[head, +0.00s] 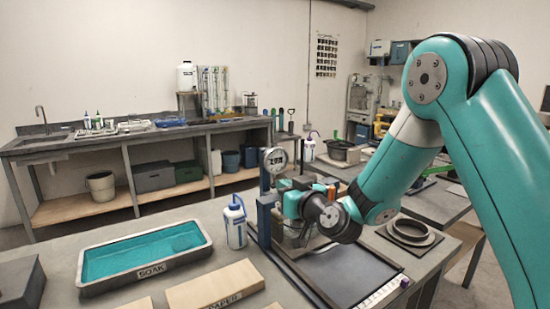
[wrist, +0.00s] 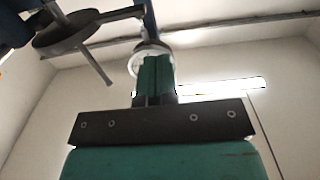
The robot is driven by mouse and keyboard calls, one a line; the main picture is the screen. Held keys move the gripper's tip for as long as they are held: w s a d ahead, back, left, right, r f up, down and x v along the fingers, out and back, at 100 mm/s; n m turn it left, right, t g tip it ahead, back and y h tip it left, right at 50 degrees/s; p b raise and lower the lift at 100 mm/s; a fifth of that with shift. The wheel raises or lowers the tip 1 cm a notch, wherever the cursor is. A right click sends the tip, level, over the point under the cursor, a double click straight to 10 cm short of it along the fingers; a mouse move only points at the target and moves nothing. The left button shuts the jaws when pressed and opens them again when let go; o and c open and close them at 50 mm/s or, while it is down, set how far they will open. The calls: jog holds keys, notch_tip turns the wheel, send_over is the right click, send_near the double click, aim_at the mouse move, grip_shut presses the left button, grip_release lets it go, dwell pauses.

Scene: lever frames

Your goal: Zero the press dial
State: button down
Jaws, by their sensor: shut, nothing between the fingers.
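The press dial (head: 275,160) is a round pale gauge at the top of the press's blue-grey column, seen in the head view. My gripper (head: 284,186) is just below the dial, partly hidden by my own wrist. In the wrist view my gripper (wrist: 154,62) has its teal fingers together and empty, pointing up at a round white-rimmed thing (wrist: 150,47), which looks like the dial. The fingers cover part of it, so contact and the needle cannot be told.
A blue-capped bottle (head: 235,225) stands left of the press. A SOAK tray (head: 205,262) with teal liquid and a PAPER board (head: 215,285) lie on the front table. The press bed (head: 350,272) lies under my arm. A dark round disc (wrist: 75,28) hangs upper left in the wrist view.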

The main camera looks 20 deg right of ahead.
aim_at(277, 161)
jog(key=p+x, duration=0.2)
jog(key=x, duration=0.1)
jog(key=p+x, duration=0.1)
jog(key=shift+w+a+r+p, duration=0.1)
jog(key=shift+w+r+p, duration=0.2)
jog(key=shift+p, duration=0.1)
